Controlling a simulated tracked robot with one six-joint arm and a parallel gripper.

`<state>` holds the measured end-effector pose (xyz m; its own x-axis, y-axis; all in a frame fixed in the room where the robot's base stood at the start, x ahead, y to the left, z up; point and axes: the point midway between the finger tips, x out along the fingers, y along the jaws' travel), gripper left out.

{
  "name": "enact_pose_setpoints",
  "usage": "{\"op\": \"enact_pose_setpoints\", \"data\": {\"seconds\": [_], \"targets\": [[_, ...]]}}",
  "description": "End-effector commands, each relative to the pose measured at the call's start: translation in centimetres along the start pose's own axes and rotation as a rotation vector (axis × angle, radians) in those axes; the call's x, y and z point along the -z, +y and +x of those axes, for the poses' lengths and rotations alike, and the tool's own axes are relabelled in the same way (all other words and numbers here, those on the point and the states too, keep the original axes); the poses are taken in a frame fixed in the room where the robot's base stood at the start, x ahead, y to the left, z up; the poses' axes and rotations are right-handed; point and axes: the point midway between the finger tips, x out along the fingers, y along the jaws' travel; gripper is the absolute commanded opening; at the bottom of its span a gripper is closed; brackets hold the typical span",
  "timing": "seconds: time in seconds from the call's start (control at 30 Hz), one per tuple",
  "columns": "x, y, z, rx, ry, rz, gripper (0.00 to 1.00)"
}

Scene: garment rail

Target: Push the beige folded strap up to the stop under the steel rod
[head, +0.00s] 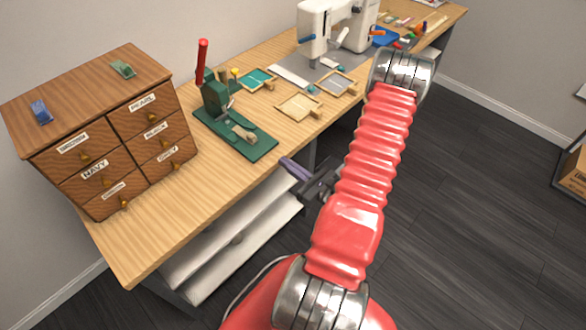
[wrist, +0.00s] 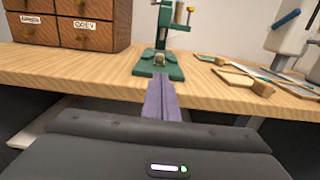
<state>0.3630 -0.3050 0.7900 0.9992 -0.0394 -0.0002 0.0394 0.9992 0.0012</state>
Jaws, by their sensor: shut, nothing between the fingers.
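The beige folded strap (head: 244,133) lies on the green base (head: 262,148) of a bench press near the table's front edge. In the wrist view the strap (wrist: 160,60) shows end-on, small, in the middle of the base (wrist: 172,71). The press has a green upright body (head: 214,98) and a red lever (head: 202,62) standing up. The steel rod and the stop are too small to make out clearly. My gripper (head: 285,162) has purple fingers, shut and empty. It is in front of the table edge, apart from the strap, and points towards the press in the wrist view (wrist: 160,80).
A wooden drawer cabinet (head: 115,130) stands left of the press, with blue and green clips on top. Several small framed trays, including a beige one (head: 298,107), lie right of it. A white sewing machine (head: 335,28) stands further back. A shelf (head: 235,240) is under the table.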

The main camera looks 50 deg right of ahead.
Motion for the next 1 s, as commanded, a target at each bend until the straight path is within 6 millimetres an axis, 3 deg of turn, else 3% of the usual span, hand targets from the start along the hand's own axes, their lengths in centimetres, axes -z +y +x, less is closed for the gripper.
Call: {"op": "enact_pose_setpoints", "data": {"seconds": [0.3,0.77,0.87,1.0], "targets": [[0.0,0.0,-2.2,0.000,0.001,-0.001,0.00],[-0.3,0.3,-2.1,-0.018,0.000,-0.007,0.00],[-1.1,1.1,-1.4,-0.061,-0.003,-0.026,0.00],[-3.2,3.6,0.2,-0.187,-0.007,-0.077,0.00]]}}
